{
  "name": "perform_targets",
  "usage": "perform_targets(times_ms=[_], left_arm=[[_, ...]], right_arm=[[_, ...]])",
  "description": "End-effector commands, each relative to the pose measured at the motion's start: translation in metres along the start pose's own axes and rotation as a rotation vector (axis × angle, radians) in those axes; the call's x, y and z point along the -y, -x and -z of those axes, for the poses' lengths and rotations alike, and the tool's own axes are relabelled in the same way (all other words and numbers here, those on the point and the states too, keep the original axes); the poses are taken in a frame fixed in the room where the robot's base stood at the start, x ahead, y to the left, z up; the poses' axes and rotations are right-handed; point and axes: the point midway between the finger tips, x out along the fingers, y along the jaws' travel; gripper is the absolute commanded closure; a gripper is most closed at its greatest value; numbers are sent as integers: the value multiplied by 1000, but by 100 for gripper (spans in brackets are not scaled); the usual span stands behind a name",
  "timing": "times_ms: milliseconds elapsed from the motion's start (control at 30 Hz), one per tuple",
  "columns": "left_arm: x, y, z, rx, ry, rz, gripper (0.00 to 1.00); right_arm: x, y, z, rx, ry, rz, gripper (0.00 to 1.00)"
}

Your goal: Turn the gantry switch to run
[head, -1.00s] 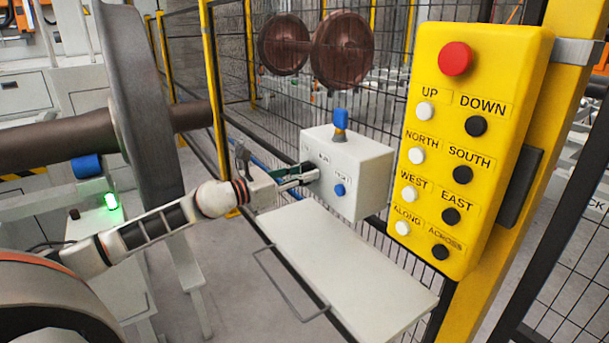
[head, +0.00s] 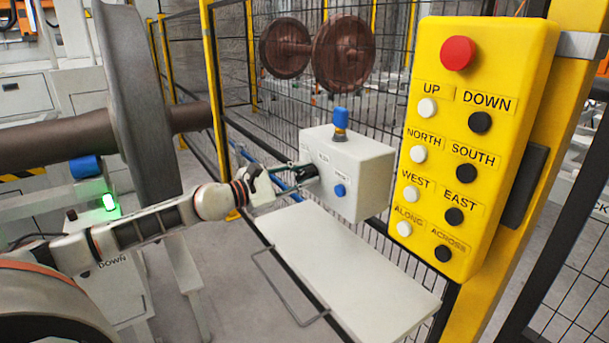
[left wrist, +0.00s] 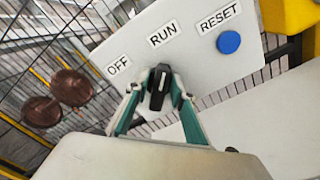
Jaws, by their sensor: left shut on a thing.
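The gantry switch is a black knob (left wrist: 159,88) on a white control box (head: 362,168). OFF, RUN and RESET labels are on the box face. In the left wrist view the knob's narrow end points up, roughly toward the RUN label (left wrist: 163,35). My left gripper (head: 308,174) reaches the box from the left. Its green-edged fingers are shut on the knob, one on each side, as the left wrist view (left wrist: 157,91) shows. In the head view the gripper mostly hides the knob. My right gripper is not in view.
A blue button (left wrist: 229,42) is beside RESET. A blue-topped fixture (head: 341,121) stands on the box. A pale shelf (head: 345,265) lies below it. A yellow pendant (head: 480,150) with a red button is close on the right. Mesh fence (head: 230,90) runs behind.

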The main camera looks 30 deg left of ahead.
Motion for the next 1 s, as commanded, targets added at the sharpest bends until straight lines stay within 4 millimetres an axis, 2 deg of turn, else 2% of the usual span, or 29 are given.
perform_targets(times_ms=[567, 600, 1000], left_arm=[[0, 0, 0, 0, -31, 0, 98], [0, 0, 0, 0, -31, 0, 69], [1, 2, 0, -1, -27, 1, 69]], right_arm=[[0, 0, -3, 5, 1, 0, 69], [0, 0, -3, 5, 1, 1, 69], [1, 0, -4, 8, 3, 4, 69]])
